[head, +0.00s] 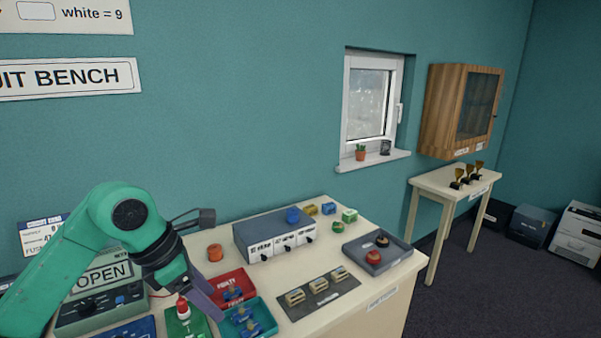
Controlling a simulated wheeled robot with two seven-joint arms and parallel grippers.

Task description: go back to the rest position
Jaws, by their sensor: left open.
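My left arm is green and comes in from the left. Its gripper (203,298) hangs over the front left of the bench (345,318), pointing down and to the right. One grey-purple finger shows clearly, beside a green board (178,327) with a red-topped part (183,308) and the teal tray (262,312). The jaws are open and I see nothing held in them. My right gripper is not in view.
A red tray (228,275), a grey box with switches (272,232), a dark mat (318,312) and a grey tray (392,260) fill the bench. A side table (430,182) with trophies stands at right.

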